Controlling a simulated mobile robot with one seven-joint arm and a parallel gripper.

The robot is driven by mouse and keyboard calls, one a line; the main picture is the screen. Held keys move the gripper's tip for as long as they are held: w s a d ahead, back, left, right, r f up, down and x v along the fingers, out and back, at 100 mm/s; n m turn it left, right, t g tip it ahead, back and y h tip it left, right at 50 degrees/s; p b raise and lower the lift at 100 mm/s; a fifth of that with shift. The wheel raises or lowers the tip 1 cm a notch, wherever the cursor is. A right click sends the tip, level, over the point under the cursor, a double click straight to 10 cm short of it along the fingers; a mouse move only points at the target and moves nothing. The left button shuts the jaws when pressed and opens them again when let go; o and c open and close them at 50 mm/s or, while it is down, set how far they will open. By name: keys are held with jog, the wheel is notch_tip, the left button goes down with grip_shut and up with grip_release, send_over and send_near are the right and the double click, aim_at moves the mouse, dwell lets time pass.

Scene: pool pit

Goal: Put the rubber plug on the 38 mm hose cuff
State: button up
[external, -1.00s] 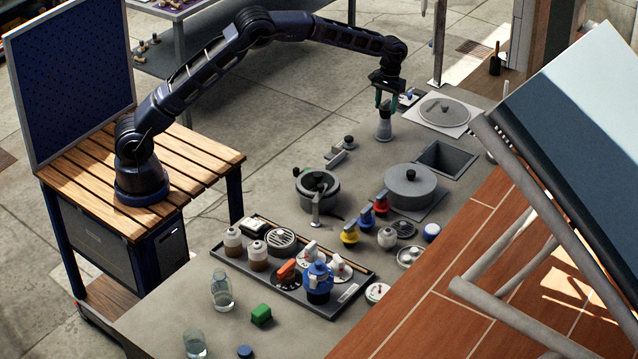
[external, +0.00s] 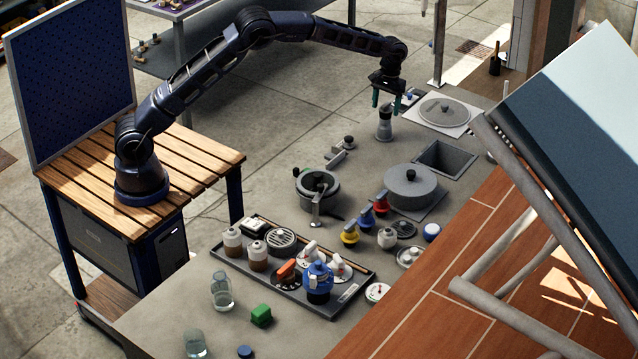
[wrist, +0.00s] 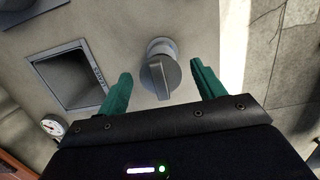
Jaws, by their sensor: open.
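A dark grey plug with a flat upright tab (wrist: 158,78) sits on top of a lighter grey round piece (wrist: 160,46), which looks like the hose cuff. In the external view the plug (external: 385,113) and the flared, upright cuff (external: 383,134) stand together on the grey counter near its far end. My gripper (external: 387,107) is open above them, its green fingers on either side of the plug's top. In the wrist view the gripper (wrist: 160,70) shows a gap on both sides of the plug. How fully the plug is seated is hidden.
A square sink opening (external: 447,158) and a round lidded plate (external: 444,111) lie to the right. A large grey lidded pot (external: 410,187) and a smaller pot (external: 317,190) stand nearer. A crowded tray (external: 225,257) lies at the front.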

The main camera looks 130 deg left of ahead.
notch_tip(320, 180, up, 12)
jog(key=a, duration=0.1)
jog(key=shift+a+f, duration=0.25)
jog(key=shift+a, duration=0.15)
jog(key=shift+d, duration=0.1)
